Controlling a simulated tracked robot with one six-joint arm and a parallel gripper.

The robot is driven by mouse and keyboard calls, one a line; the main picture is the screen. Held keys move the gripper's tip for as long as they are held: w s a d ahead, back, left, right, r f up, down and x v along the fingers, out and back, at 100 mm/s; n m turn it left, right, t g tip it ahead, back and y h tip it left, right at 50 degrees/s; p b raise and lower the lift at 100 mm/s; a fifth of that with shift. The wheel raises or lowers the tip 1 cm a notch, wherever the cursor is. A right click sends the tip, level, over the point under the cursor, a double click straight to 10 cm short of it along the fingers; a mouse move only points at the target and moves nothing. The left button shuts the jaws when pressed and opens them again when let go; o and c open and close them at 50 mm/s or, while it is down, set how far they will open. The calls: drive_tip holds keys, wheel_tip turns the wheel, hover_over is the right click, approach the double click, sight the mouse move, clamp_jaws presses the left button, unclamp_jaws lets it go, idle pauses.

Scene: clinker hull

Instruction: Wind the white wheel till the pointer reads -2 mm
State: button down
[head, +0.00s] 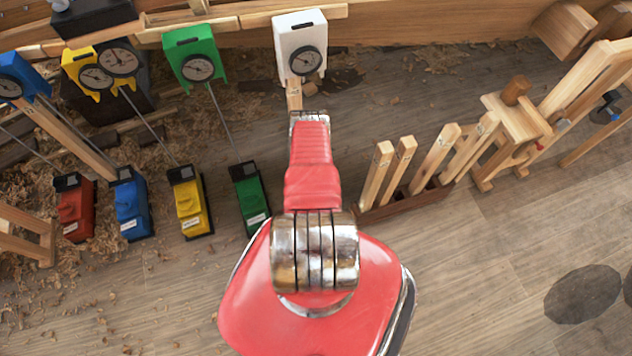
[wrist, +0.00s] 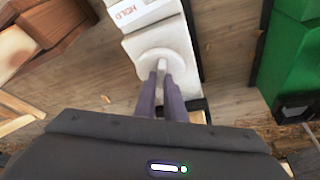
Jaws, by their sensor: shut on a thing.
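In the wrist view the white wheel (wrist: 151,62) sits on a white block (wrist: 158,34) with red lettering. My gripper (wrist: 163,76) has its two dark fingers close together on the wheel's narrow raised part. In the head view the white gauge box (head: 292,31) stands at the hull with a round dark dial (head: 306,61). Its pointer is too small to read. My red arm hides the white block, the wheel and my gripper in the head view.
Green (head: 250,197), yellow (head: 189,202), blue (head: 131,205) and red (head: 75,208) blocks stand to the left, with rods running towards the gauges. A wooden rack (head: 408,203) with upright slats is close on the right. Open floor lies at the lower right.

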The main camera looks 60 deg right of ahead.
drive_tip(key=shift+f, duration=0.1)
drive_tip(key=shift+w+d+m, duration=0.1)
drive_tip(key=shift+m, duration=0.3)
drive_tip(key=shift+w+d+m+g, duration=0.15)
drive_tip(key=shift+m+g, duration=0.75)
drive_tip(key=shift+m, duration=0.9)
drive_tip(key=shift+w+m+g, duration=0.1)
drive_tip(key=shift+m+g, duration=0.6)
drive_tip(key=shift+m, duration=1.3)
drive_tip(key=shift+d+m+g+y, duration=0.15)
drive_tip(key=shift+m+g+y, duration=0.3)
drive_tip(key=shift+m, duration=1.25)
drive_tip(key=c, duration=1.8)
unclamp_jaws()
drive_tip(key=shift+c, duration=0.2)
